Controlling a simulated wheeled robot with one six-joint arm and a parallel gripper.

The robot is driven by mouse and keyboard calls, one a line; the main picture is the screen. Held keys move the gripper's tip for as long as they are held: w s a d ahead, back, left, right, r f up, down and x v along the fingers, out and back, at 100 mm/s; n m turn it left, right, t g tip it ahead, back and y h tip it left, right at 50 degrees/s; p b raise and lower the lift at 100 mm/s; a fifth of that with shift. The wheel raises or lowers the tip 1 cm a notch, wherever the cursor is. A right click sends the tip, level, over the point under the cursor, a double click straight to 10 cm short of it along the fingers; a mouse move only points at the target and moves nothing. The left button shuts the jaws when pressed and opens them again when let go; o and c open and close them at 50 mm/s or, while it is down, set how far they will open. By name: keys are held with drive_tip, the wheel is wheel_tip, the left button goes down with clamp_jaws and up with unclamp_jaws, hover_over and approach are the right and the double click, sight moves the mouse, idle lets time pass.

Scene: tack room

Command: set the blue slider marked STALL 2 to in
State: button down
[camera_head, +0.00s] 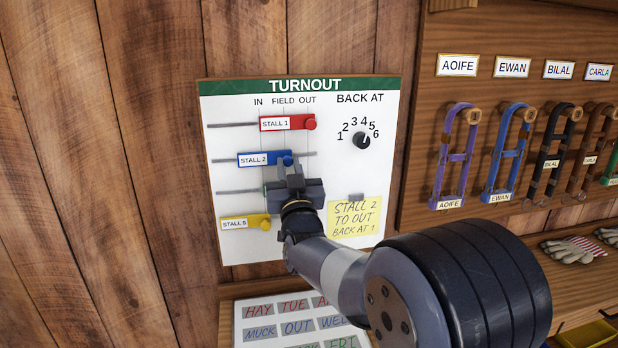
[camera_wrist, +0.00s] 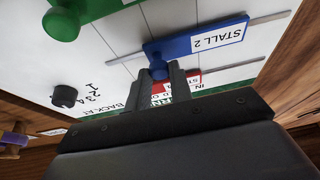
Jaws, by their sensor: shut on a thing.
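The blue slider marked STALL 2 (camera_head: 253,159) sits on its horizontal track on the white TURNOUT board (camera_head: 230,105). Its round knob looks to be near the FIELD line, between the IN and OUT lines. My gripper (camera_head: 288,168) reaches up to the knob from below and is shut on it. In the wrist view the blue slider (camera_wrist: 208,38) shows with its knob between my two fingertips (camera_wrist: 161,76). My gripper hides part of the board below the blue slider in the head view.
The red STALL 1 slider (camera_head: 288,123) is above, with its knob at OUT. The yellow STALL 5 slider (camera_head: 243,222) is below, knob near IN. A green slider knob (camera_wrist: 62,24) is close by. A black dial (camera_head: 361,140) and yellow note (camera_head: 354,217) are at right.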

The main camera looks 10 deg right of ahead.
sight(258, 154)
drive_tip(key=a+b, duration=0.1)
drive_tip(key=a, duration=0.5)
drive_tip(key=c, duration=1.3)
unclamp_jaws()
drive_tip(key=shift+a, duration=0.15)
drive_tip(key=shift+s, duration=0.1)
drive_tip(key=b+v, duration=0.1)
drive_tip(key=v, duration=0.9)
drive_tip(key=shift+s+f+b, duration=0.1)
drive_tip(key=shift+s+b, duration=0.2)
drive_tip(key=shift+b, duration=0.1)
